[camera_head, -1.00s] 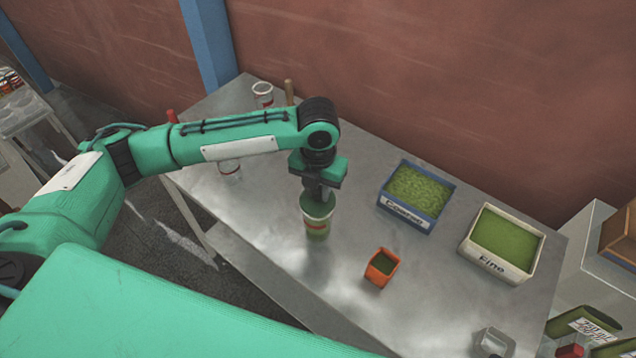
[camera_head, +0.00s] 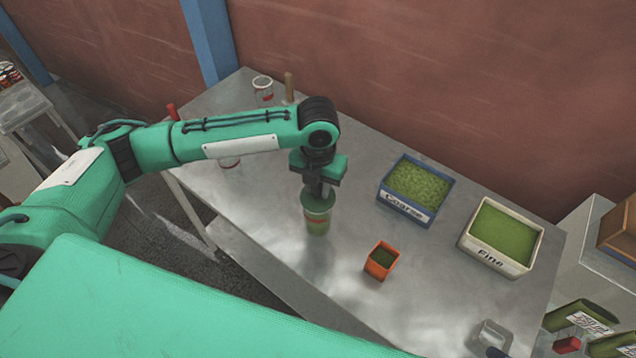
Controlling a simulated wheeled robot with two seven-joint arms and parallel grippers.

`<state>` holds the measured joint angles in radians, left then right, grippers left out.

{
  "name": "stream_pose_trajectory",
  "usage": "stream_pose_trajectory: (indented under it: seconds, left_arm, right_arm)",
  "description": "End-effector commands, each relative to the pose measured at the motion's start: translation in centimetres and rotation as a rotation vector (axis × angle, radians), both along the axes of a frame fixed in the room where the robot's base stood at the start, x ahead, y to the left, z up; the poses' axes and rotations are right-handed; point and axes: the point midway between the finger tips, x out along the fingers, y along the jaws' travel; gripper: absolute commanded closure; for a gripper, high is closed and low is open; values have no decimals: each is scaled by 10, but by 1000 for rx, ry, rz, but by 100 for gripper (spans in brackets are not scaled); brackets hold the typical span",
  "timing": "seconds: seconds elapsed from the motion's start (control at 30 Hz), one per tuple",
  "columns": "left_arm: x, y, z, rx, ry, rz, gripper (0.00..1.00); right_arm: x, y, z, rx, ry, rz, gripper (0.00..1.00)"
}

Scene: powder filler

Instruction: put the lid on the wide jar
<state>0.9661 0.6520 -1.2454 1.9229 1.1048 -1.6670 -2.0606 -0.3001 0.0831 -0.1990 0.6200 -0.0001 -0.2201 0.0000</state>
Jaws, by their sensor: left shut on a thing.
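The wide jar (camera_head: 317,226), clear with an orange-red band and green powder inside, stands upright near the middle of the metal table. A round green lid (camera_head: 318,204) is at its mouth, roughly level and centred over it. I cannot tell whether the lid rests fully on the rim or sits slightly above it. My left gripper (camera_head: 319,191) points down over the jar and is shut on the lid; its fingertips are small and partly dark. My right gripper is not in view.
A blue "Coarse" bin (camera_head: 407,210) and a white "Fine" bin (camera_head: 465,248) of green powder stand at right. An orange cup (camera_head: 380,262) is right of the jar. Another jar (camera_head: 263,84) stands at the back.

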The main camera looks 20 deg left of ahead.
Motion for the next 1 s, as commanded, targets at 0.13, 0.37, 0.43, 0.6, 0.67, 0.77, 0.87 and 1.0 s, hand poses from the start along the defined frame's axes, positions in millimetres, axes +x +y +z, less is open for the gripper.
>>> stream_pose_trajectory:
  seconds: [0.13,0.37,0.43,0.6,0.67,0.77,0.87,1.0]
  left_arm:
    - [0,0,0,0,0,0,98]
    - [0,0,0,-1,0,0,98]
    - [0,0,0,-1,0,0,98]
    - [0,0,0,-1,0,0,98]
    - [0,0,-1,-1,0,0,98]
    - [0,0,-2,-1,0,0,98]
    - [0,0,-4,-1,0,0,98]
    - [0,0,-7,-1,0,0,98]
  right_arm:
    - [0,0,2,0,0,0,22]
    - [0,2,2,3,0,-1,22]
    - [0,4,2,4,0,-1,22]
    - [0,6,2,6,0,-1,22]
    - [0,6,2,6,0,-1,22]
    - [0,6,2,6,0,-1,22]
    - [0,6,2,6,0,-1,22]
    - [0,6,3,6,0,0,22]
